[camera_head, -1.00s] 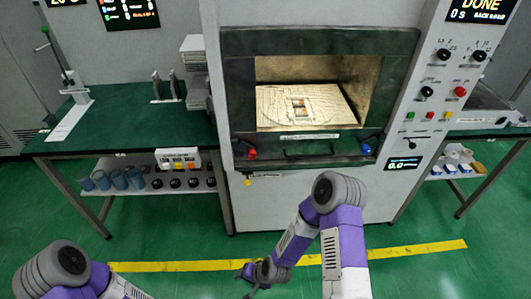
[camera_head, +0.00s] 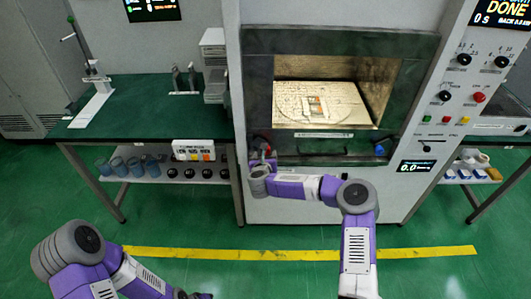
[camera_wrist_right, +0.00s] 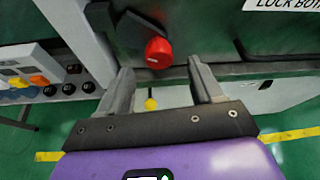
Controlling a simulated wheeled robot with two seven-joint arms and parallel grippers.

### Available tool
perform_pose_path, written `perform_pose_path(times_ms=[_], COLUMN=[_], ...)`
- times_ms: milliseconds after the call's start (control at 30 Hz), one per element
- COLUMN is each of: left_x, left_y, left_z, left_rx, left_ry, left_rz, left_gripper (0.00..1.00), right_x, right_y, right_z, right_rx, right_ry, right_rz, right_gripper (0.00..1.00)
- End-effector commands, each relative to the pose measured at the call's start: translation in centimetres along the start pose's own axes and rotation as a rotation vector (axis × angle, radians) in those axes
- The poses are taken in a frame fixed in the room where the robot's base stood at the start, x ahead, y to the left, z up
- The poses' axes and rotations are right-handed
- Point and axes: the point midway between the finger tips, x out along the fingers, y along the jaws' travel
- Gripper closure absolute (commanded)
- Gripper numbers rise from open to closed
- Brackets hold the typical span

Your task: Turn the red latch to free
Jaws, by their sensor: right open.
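The red latch (camera_wrist_right: 158,52) is a round red knob on a dark lever at the lower left of the chamber front. In the right wrist view it shows just beyond and between the fingertips of my right gripper (camera_wrist_right: 160,75). The fingers are apart and empty, and I see no clear contact with the knob. In the head view my right gripper (camera_head: 262,164) is at the lower left corner of the chamber front and largely hides the latch. My left gripper (camera_head: 195,295) is only partly in view at the bottom edge; its fingers are unclear.
A blue latch (camera_head: 380,150) is at the lower right of the chamber front. The chamber (camera_head: 350,103) shows a flat board inside. A green bench (camera_head: 150,115) with a shelf stands to the left.

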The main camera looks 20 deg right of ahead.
Motion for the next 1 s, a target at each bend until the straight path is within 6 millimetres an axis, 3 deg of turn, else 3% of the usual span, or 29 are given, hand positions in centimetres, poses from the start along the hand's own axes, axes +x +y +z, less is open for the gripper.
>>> perform_pose_path(times_ms=[300, 733, 767, 1000], left_x=[0.6, 0.6, 0.6, 0.6], left_y=[-0.2, -0.2, -0.2, -0.2], left_z=[0.0, 0.0, 0.0, 0.0], left_rx=[0.0, 0.0, 0.0, 0.0], left_ry=[0.0, 0.0, 0.0, 0.0], left_rz=[0.0, 0.0, 0.0, 0.0], left_gripper=[0.57, 0.57, 0.57, 0.57], right_x=[3.8, 4.6, 4.6, 4.6], right_y=[0.1, 0.1, 0.1, 0.1], right_z=[-0.1, 0.0, 0.0, 0.0], right_rx=[-0.002, -0.005, -0.005, -0.005], right_ry=[-0.001, -0.001, -0.001, -0.001], right_rz=[0.002, 0.004, 0.004, 0.004], right_gripper=[0.34, 0.34, 0.36, 0.73])
